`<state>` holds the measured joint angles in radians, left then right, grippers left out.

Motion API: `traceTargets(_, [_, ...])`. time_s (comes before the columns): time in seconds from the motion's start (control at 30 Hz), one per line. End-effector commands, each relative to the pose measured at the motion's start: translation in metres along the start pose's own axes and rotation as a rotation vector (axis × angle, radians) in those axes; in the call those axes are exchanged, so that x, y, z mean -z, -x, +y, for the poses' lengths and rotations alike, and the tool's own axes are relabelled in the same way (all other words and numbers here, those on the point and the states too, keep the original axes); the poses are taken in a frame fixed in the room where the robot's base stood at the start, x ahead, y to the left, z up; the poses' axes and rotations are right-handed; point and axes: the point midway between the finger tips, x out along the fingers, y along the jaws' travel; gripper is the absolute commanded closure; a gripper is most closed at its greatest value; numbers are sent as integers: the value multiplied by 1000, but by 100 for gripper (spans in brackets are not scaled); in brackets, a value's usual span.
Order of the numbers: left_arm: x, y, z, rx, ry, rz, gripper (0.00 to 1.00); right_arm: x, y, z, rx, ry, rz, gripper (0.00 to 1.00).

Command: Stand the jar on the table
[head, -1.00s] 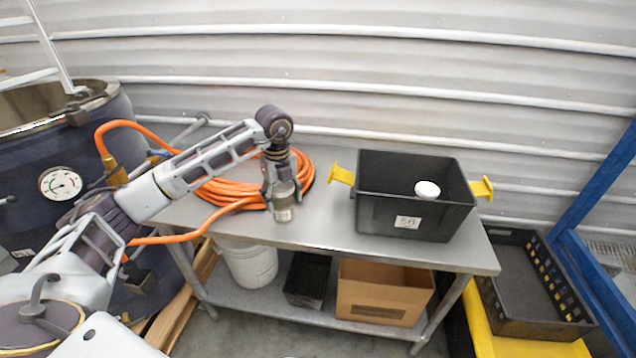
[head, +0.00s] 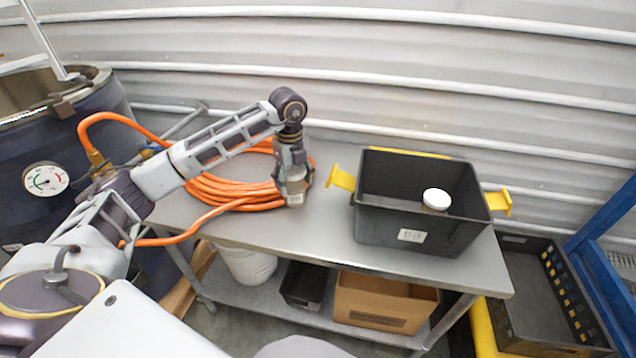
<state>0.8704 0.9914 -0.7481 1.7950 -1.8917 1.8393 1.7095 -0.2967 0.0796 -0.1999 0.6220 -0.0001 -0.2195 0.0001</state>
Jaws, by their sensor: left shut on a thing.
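The jar (head: 295,199), small with a pale label low on its side, is upright between the fingers of my left gripper (head: 294,180). The gripper points straight down and is shut on the jar, hiding its upper part. The jar appears over the left half of the grey metal table (head: 320,232), just right of the orange hose. I cannot tell whether its base touches the tabletop. My right gripper is not in view.
A black bin (head: 380,232) with yellow handles stands on the table's right half, holding a white-lidded container (head: 436,199). A coiled orange hose (head: 225,190) lies at the left. The tabletop between hose and bin is clear. A corrugated wall is behind.

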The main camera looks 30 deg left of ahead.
Motion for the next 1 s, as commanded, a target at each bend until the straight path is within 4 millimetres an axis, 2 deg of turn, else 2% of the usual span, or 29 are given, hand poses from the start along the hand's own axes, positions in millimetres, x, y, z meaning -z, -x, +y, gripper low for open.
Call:
traceTargets(0.2, [0,1,0,1,0,0,73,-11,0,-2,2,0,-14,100])
traceTargets(0.37, [0,-4,0,0,0,0,73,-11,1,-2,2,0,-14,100])
traceTargets(0.8, [0,-55,0,0,0,1,73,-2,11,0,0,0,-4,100])
traceTargets(1.0, [0,-62,0,1,0,0,73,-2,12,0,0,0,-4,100])
